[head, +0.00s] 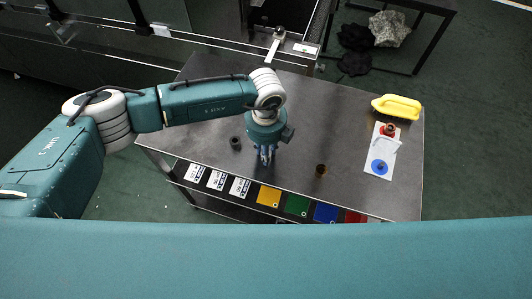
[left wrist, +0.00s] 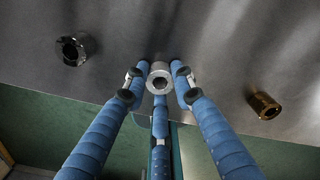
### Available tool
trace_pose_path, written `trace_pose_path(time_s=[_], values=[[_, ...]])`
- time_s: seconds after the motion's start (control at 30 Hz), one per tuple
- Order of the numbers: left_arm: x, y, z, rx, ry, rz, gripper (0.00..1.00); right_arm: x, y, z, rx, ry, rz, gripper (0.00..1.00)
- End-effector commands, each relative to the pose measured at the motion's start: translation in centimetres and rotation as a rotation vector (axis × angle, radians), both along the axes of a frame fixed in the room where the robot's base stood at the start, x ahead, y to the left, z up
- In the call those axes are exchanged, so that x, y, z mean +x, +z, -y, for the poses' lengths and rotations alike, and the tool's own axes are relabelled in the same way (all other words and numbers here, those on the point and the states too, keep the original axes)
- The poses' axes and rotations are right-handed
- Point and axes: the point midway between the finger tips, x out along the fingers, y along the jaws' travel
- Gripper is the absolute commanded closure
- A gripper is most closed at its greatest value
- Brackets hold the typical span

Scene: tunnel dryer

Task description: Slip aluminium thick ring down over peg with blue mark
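The aluminium thick ring (left wrist: 160,78), silver with a round hole, stands between the three blue fingers of my left gripper (left wrist: 160,72) in the left wrist view. The fingers are close around it; I cannot tell whether they press on it. In the head view my left gripper (head: 266,156) points down near the table's front edge and hides the ring. A white plate (head: 370,154) lies at the table's right. My right gripper is not in view.
A dark ring (head: 235,142) stands left of my left gripper and a brass-coloured ring (head: 320,170) right of it. A yellow block with a handle (head: 397,106) lies behind the plate. The tabletop (head: 335,120) between gripper and plate is otherwise clear.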

Motion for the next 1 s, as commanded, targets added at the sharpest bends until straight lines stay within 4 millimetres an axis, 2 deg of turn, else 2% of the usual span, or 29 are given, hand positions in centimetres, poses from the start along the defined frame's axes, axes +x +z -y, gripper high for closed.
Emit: trace_pose_path(time_s=[0.37,0.57,0.77,1.0], values=[[0.0,0.2,0.0,-0.001,0.0,0.0,1.0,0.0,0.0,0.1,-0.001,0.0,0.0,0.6],[0.1,1.8,0.1,-0.002,0.0,0.003,1.0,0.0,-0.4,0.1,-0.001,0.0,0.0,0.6],[0.2,5.9,0.0,-0.003,-0.001,0.006,1.0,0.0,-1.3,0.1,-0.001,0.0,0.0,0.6],[0.2,12.9,0.1,-0.002,-0.001,0.007,1.0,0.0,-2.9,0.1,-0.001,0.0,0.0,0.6]])
